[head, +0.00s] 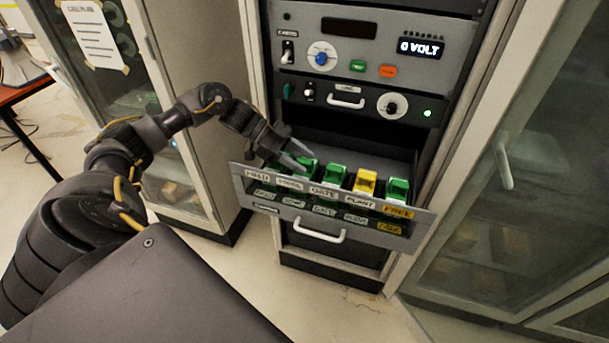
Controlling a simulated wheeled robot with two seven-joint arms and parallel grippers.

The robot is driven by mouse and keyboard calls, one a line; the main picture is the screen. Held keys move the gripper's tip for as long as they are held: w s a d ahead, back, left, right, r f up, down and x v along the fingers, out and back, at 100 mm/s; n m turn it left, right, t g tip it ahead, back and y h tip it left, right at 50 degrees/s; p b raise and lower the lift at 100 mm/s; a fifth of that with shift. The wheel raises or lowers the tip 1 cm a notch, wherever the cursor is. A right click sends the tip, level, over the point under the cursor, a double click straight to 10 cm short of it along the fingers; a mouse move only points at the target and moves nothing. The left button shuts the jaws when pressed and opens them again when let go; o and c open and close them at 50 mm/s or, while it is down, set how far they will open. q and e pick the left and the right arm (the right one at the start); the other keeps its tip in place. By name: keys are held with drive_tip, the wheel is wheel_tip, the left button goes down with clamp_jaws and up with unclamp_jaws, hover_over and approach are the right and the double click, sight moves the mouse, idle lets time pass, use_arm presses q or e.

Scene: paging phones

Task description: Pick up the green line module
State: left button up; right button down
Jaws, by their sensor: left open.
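Several green modules stand in a row in an open drawer (415,222) of the rack. One green module (307,168) is at the left beside my gripper, another (334,175) is above the GATE label, and one (397,191) is at the right above the yellow FREE label. I cannot tell which is the line module. My left gripper (304,157) is open over the left part of the drawer, its fingers pointing right, close to the left green module. Whether it touches is unclear. The gripper hides the drawer's left end. My right gripper is not in view.
A yellow module (365,182) stands between two green ones, above the PLANT label. The drawer front has a white handle (319,232). Above are a panel with a 0 VOLT display (420,48) and a LINE panel (372,101). Glass cabinets stand on both sides.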

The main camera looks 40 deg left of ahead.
use_arm(q)
clamp_jaws()
idle(0.3)
drive_tip(key=shift+r, duration=0.1)
